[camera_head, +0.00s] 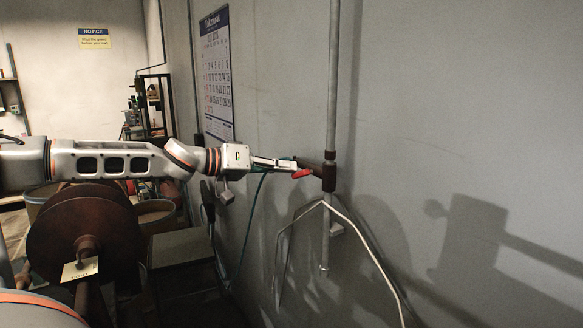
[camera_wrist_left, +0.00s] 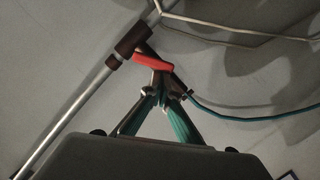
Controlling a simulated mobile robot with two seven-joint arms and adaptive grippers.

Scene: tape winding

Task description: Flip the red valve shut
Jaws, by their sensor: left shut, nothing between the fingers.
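The red valve handle (camera_head: 302,173) sticks out to the left of a dark brown valve body (camera_head: 329,172) on a vertical grey pipe, roughly square to the pipe. My left gripper (camera_head: 290,165) reaches in from the left, with its fingertips right at the handle. In the left wrist view the red handle (camera_wrist_left: 154,61) lies just beyond the fingertips (camera_wrist_left: 167,84), which are closed together with nothing between them. They look very close to the handle, but I cannot tell whether they touch it. My right gripper is not in view.
The pipe (camera_head: 333,70) runs along a grey wall (camera_head: 460,120). A large rusty reel (camera_head: 75,235) and a dark table (camera_head: 180,248) stand at the left.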

